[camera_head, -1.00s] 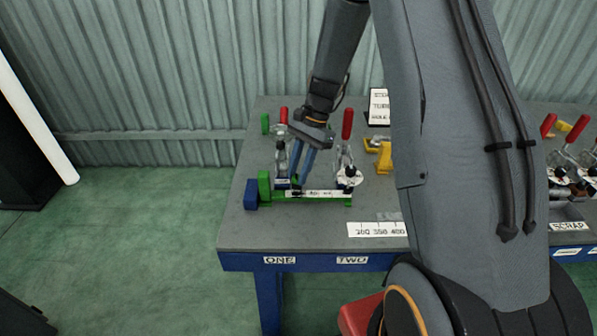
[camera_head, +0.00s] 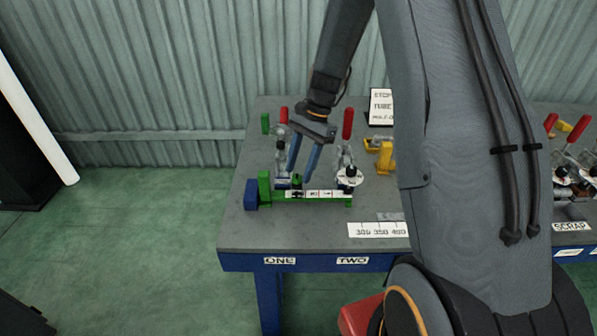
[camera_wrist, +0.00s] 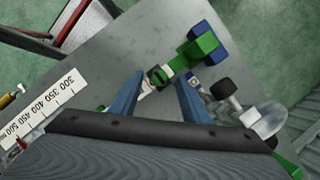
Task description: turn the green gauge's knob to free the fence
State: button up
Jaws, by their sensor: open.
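The green gauge (camera_head: 335,200) lies along the front left of the bench, with a green upright block (camera_head: 264,187) at its left end. In the wrist view the knob (camera_wrist: 157,76) shows between my fingertips. My gripper (camera_head: 299,175) is open, pointing down, with one blue finger on each side of the knob in the picture. Whether the fingers touch the knob or stand above it, I cannot tell. The fence, as a separate part, I cannot make out with certainty.
A blue block (camera_head: 251,194) sits at the gauge's left end. Red-handled clamps (camera_head: 347,125) stand behind the gauge, close to my fingers. A white scale strip (camera_head: 378,230) lies in front on the right. A yellow fixture (camera_head: 385,157) stands further right. The bench's front left is clear.

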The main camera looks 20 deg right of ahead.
jog(key=b+v, duration=0.1)
jog(key=v, duration=0.5)
jog(key=shift+r+b, duration=0.2)
jog(key=shift+b, duration=0.15)
jog(key=shift+d, duration=0.15)
jog(key=s+a+n+t+h, duration=0.1)
jog(key=s+a+n+h, duration=0.1)
jog(key=s+n, duration=0.4)
jog(key=s+a+n+t+h, duration=0.1)
jog(key=s+n, duration=0.5)
jog(key=s, duration=0.7)
jog(key=shift+a+r+t+h, duration=0.4)
jog(key=shift+t+h, duration=0.1)
jog(key=shift+t, duration=0.3)
